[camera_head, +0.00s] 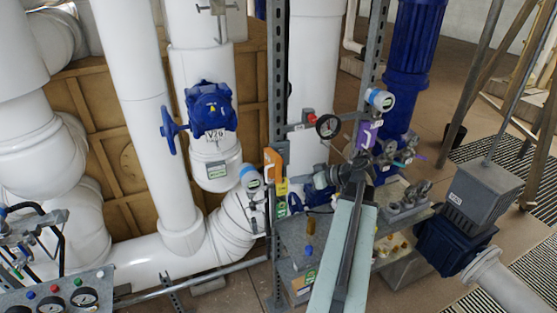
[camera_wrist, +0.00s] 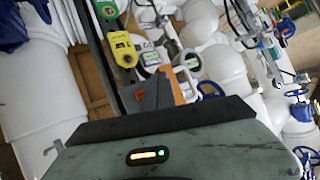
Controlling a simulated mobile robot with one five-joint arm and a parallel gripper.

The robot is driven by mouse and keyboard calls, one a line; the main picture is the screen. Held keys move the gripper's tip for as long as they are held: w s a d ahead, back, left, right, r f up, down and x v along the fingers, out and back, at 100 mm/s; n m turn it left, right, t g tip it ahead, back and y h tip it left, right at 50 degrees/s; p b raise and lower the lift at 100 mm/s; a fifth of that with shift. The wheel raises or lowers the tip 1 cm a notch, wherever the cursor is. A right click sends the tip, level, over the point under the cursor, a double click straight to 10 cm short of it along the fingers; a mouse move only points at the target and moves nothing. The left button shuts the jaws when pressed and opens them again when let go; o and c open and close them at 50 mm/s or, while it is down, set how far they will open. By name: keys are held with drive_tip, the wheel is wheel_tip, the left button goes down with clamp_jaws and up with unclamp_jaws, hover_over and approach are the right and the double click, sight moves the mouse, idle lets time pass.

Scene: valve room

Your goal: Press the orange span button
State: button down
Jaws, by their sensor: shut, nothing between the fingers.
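An orange piece (camera_head: 273,164) is on the grey slotted post in the head view, left of my gripper. A yellow tag (camera_head: 281,187) hangs just below it. I cannot read a span label or tell whether this piece is the button. The orange piece also shows in the wrist view (camera_wrist: 177,86), just beyond and partly behind the fingers. The yellow tag (camera_wrist: 123,48) is up and to the left there. My gripper (camera_head: 357,166) is shut and empty, at the end of my arm near the purple tag. It shows at the bottom middle of the wrist view (camera_wrist: 152,92).
Round gauges (camera_head: 251,179) and (camera_head: 380,100) flank the rack. The slotted post (camera_head: 277,90) and white pipes (camera_head: 140,100) stand to the left. A grey motor box (camera_head: 485,190) is at right.

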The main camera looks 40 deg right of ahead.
drive_tip(key=w+d, duration=0.3)
drive_tip(key=w, duration=0.5)
drive_tip(key=shift+w, duration=0.15)
idle(0.4)
drive_tip(key=shift+d, duration=0.1)
idle(1.6)
drive_tip(key=shift+w+d, duration=0.1)
drive_tip(key=shift+w, duration=0.1)
drive_tip(key=shift+w+d, duration=0.2)
drive_tip(key=shift+w, duration=0.25)
idle(0.7)
drive_tip(key=shift+s, duration=0.15)
drive_tip(key=shift+s+a, duration=0.35)
drive_tip(key=shift+s, duration=0.35)
